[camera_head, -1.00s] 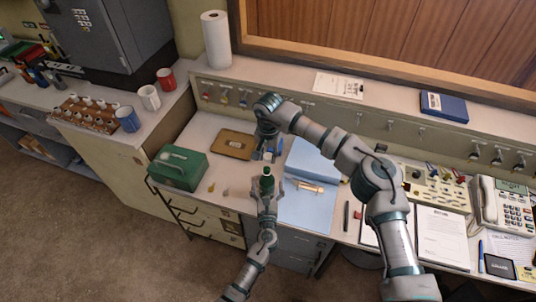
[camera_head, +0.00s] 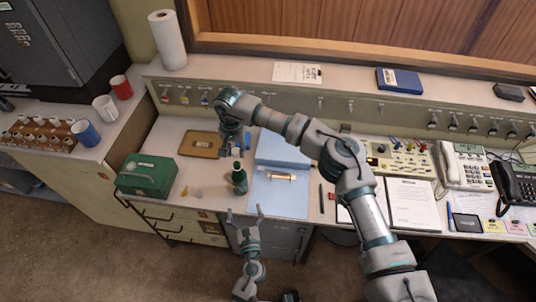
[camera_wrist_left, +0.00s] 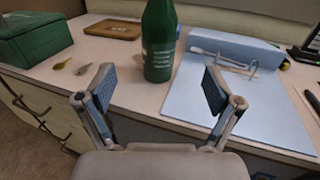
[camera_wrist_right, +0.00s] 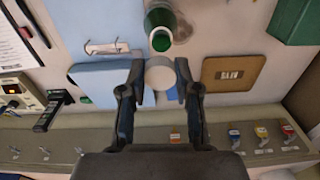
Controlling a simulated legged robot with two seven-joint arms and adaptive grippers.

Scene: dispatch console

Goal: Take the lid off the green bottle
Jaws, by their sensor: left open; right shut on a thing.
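The green bottle (camera_head: 239,180) stands upright on the desk. It also shows in the left wrist view (camera_wrist_left: 159,42), its top cut off by the frame. In the right wrist view its mouth (camera_wrist_right: 161,40) is uncovered. My right gripper (camera_wrist_right: 160,82) is shut on a round pale lid (camera_wrist_right: 160,70), held apart from the bottle. In the head view the right gripper (camera_head: 235,148) is just behind the bottle and the lid is hard to make out. My left gripper (camera_head: 244,212) is open and empty at the desk's front edge, clear of the bottle.
A green box (camera_head: 147,177) and a brown board (camera_head: 201,144) are left of the bottle. A blue pad (camera_head: 280,197) with a small clear item (camera_head: 281,175) lies right of it. Small spoon-like pieces (camera_wrist_left: 83,68) lie between box and bottle.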

